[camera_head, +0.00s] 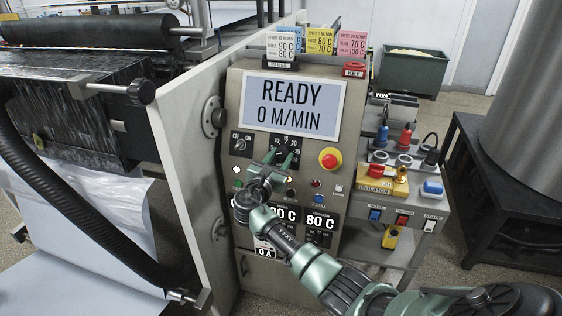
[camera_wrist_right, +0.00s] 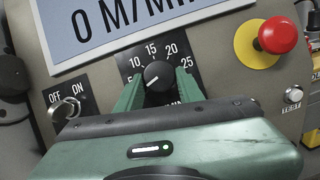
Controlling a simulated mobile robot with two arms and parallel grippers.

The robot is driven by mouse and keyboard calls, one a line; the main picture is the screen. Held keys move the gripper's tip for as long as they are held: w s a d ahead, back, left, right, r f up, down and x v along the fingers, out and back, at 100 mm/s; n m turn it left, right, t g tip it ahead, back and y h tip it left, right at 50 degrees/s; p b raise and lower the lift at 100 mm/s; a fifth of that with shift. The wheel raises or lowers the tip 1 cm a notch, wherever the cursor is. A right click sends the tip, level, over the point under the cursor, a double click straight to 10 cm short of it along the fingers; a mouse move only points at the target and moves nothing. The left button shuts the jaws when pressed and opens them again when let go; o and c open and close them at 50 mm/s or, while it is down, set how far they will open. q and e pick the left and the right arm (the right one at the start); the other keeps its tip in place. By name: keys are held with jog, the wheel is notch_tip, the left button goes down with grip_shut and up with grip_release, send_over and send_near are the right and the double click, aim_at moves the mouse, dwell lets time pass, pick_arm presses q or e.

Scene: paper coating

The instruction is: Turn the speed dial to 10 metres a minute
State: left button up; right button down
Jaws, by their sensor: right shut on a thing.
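The speed dial (camera_wrist_right: 157,76) is a black knob on a black scale plate in the wrist view. The figures 10, 15, 20 and 25 show around its top, and a short white mark on it slants toward the lower left. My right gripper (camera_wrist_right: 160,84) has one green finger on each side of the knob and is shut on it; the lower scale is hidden. In the head view my right gripper (camera_head: 279,158) is at the dial plate, below the display. The display (camera_head: 289,105) reads READY, 0 M/MIN. My left gripper is not in view.
An OFF/ON key switch (camera_wrist_right: 66,109) sits left of the dial, and a red emergency button (camera_wrist_right: 277,35) on yellow sits to the right. Coloured cards (camera_head: 320,41) stand on the panel top. A shelf with connectors and an isolator (camera_head: 383,180) is at the right.

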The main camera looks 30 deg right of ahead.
jog(key=m+b, duration=0.1)
jog(key=m+g+b, duration=0.1)
jog(key=m, duration=0.1)
jog(key=m+g+b, duration=0.1)
jog(key=shift+w+a+f+m+h, duration=0.15)
jog(key=shift+f+m+h, duration=0.15)
jog(key=shift+m, duration=0.1)
jog(key=m, duration=0.1)
jog(key=m+g+b, duration=0.1)
jog(key=m, duration=0.1)
jog(key=m+g+b, duration=0.1)
jog(key=shift+w+a+r, duration=0.1)
jog(key=shift+w+r, duration=0.05)
jog(key=shift+r, duration=0.1)
jog(key=m+b, duration=0.1)
jog(key=m, duration=0.1)
jog(key=m+g+b, duration=0.1)
jog(key=m, duration=0.1)
jog(key=shift+w+r+g, duration=0.1)
jog(key=shift+r+g, duration=0.1)
jog(key=shift+g, duration=0.1)
jog(key=shift+r+m+g+y, duration=0.15)
jog(key=shift+m+g+y, duration=0.4)
jog(key=shift+m, duration=1.25)
jog(key=shift+b, duration=0.3)
jog(key=c, duration=0.9)
grip_release()
jog(key=shift+w, duration=0.1)
jog(key=shift+r, duration=0.1)
